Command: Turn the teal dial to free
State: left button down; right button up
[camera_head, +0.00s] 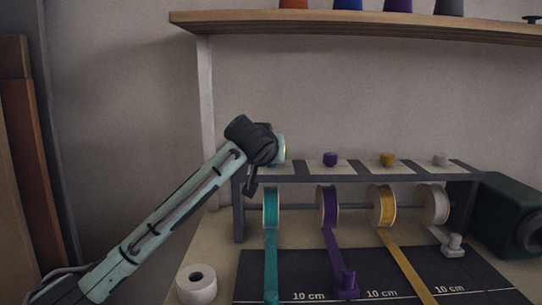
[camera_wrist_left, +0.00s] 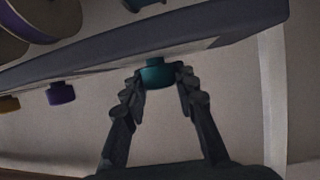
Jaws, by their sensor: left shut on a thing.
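The teal dial (camera_wrist_left: 157,73) sits on the dark rail (camera_wrist_left: 215,28) in the left wrist view. My left gripper (camera_wrist_left: 159,82) has one finger on each side of it and is shut on it. In the head view my left arm reaches up from the lower left, and its wrist and hand hide the teal dial above the teal ribbon spool (camera_head: 271,207). I cannot read any marking or the dial's setting. My right gripper is not in view.
Purple (camera_head: 330,159), yellow (camera_head: 388,159) and white (camera_head: 440,159) dials stand along the rail, over matching ribbon spools. A dark mat (camera_head: 365,262) marked in 10 cm lies in front. A white roll (camera_head: 196,284) stands left of it. A wooden shelf (camera_head: 400,29) spans above.

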pick_arm(q)
jog(key=n+y, duration=0.4)
jog(key=y, duration=0.1)
jog(key=shift+s+d+f+n, duration=0.1)
jog(key=shift+d+n, duration=0.05)
jog(key=shift+n, duration=0.15)
jog(key=n+g+y, duration=0.2)
jog(key=n+y, duration=0.2)
jog(key=shift+g+y, duration=0.3)
jog(key=shift+a+n+y, duration=0.2)
jog(key=shift+n+y, duration=0.1)
jog(key=shift+n, duration=0.1)
jog(key=c, duration=1.2)
grip_release()
jog(key=shift+o, duration=0.2)
